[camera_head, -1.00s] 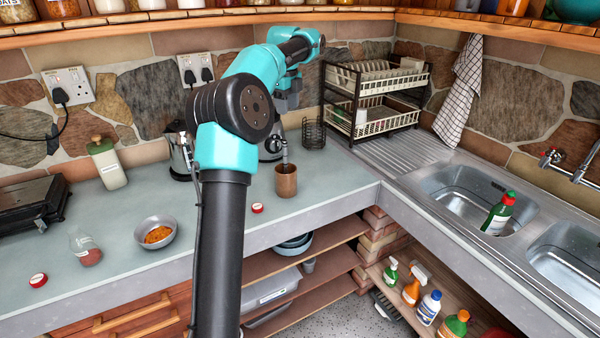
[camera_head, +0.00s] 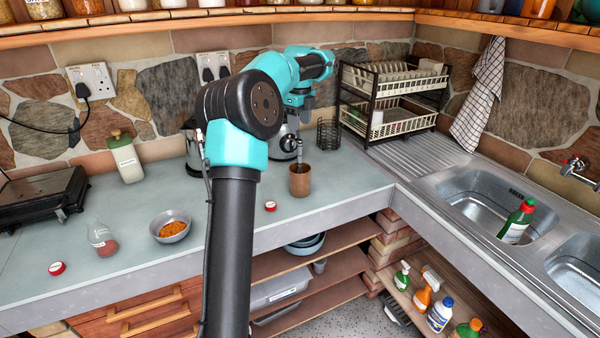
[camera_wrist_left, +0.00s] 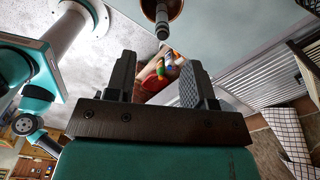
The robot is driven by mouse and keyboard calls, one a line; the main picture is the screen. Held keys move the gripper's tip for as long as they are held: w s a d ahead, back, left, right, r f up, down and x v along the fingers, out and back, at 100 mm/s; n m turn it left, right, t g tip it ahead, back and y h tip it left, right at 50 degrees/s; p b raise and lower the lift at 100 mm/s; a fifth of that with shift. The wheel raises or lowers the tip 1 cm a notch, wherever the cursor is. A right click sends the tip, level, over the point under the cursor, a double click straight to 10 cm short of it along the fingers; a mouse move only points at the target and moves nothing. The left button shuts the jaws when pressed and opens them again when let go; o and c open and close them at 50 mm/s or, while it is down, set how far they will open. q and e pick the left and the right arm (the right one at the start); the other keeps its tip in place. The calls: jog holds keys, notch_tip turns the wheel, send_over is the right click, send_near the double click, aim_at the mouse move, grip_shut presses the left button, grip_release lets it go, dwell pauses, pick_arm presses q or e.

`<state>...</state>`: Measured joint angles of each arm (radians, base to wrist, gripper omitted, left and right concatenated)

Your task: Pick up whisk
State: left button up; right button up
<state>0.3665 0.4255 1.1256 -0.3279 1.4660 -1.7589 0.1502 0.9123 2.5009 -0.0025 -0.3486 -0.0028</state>
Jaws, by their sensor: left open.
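A brown cup (camera_head: 300,181) stands on the counter near its inner corner. A thin upright handle (camera_head: 299,152) sticks out of it; I take it for the whisk, with its head hidden inside the cup. In the left wrist view the handle (camera_wrist_left: 162,22) points toward the camera from the cup (camera_wrist_left: 174,8) at the top edge. My left gripper (camera_head: 301,116) is above the cup, partly hard to make out against the background. Its jaws (camera_wrist_left: 158,64) are open and empty in the wrist view, with the handle beyond the fingertips. My right gripper is out of view.
A wire holder (camera_head: 328,134) and a dish rack (camera_head: 392,105) stand behind and to the right. A grey appliance (camera_head: 287,141) is just behind the cup. A bowl of orange food (camera_head: 171,227), a jar (camera_head: 103,240) and red lids are on the left. The sink (camera_head: 480,203) is at right.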

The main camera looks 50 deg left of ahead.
aim_at(300, 140)
pick_arm(q)
notch_tip(300, 140, down, 6)
jog(key=shift+r, duration=0.1)
dwell(0.4)
jog(key=shift+w+f, duration=0.1)
jog(key=shift+f, duration=2.5)
jog(key=shift+c, duration=0.2)
grip_shut()
